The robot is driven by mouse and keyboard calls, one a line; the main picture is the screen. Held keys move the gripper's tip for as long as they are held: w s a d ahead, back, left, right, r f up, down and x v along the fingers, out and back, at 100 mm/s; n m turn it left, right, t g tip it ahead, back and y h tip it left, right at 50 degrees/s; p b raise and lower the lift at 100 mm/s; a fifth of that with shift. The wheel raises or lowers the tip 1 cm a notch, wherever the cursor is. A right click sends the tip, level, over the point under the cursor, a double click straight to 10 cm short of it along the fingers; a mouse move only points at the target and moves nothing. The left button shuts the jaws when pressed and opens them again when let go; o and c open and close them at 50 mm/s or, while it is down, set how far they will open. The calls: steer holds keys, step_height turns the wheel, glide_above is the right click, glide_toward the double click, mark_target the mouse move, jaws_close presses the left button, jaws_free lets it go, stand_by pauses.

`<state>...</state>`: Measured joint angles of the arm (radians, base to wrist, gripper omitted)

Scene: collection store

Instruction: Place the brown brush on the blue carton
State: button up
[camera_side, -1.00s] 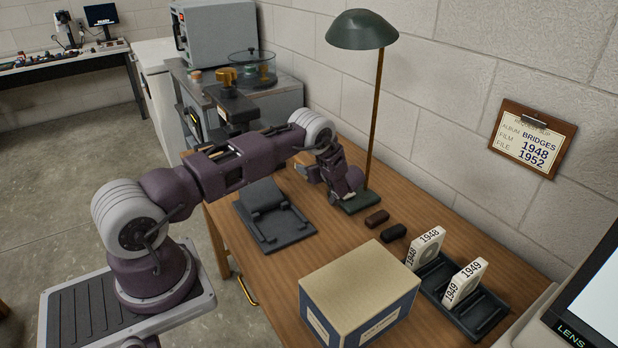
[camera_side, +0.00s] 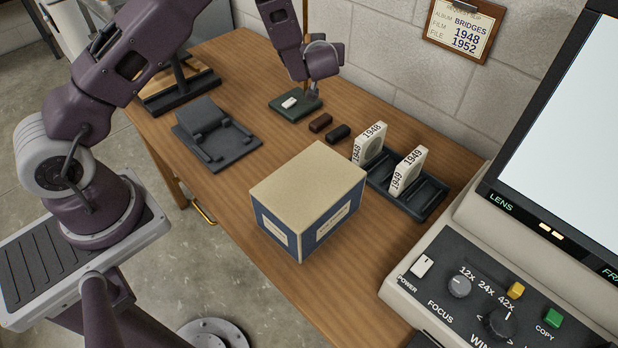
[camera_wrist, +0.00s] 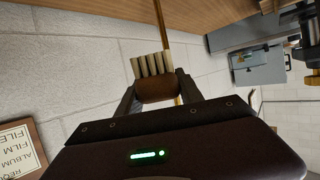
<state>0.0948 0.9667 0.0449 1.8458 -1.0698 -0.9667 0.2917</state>
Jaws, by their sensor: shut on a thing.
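In the wrist view, my gripper (camera_wrist: 157,92) is shut on a brown brush (camera_wrist: 155,91), a brown body with pale bristles between the two fingers. In the side view, my gripper (camera_side: 312,95) hangs beside the green lamp base, well behind the blue carton; the brush cannot be made out there. The blue carton (camera_side: 335,222), with a tan top and pale labels, stands at the middle of the wooden table. Its top is bare.
A brown block (camera_side: 320,123) and a black block (camera_side: 338,133) lie between the lamp base (camera_side: 283,111) and a black rack (camera_side: 419,199) with white file boxes. A dark stand (camera_side: 217,138) lies left. A reader machine (camera_side: 480,290) fills the right.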

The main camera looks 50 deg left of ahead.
steer(key=w+d+r+m+t+h, duration=0.3)
steer(key=d+r+m+t+h, duration=0.1)
steer(key=d+m+h, duration=0.35)
steer(key=m+g+h, duration=0.7)
steer(key=m+h, duration=0.8)
steer(key=m, duration=0.1)
glide_above(303, 179)
steer(key=shift+g, duration=0.4)
step_height(303, 179, down, 10)
steer(key=shift+r, duration=0.25)
steer(key=shift+f, duration=0.2)
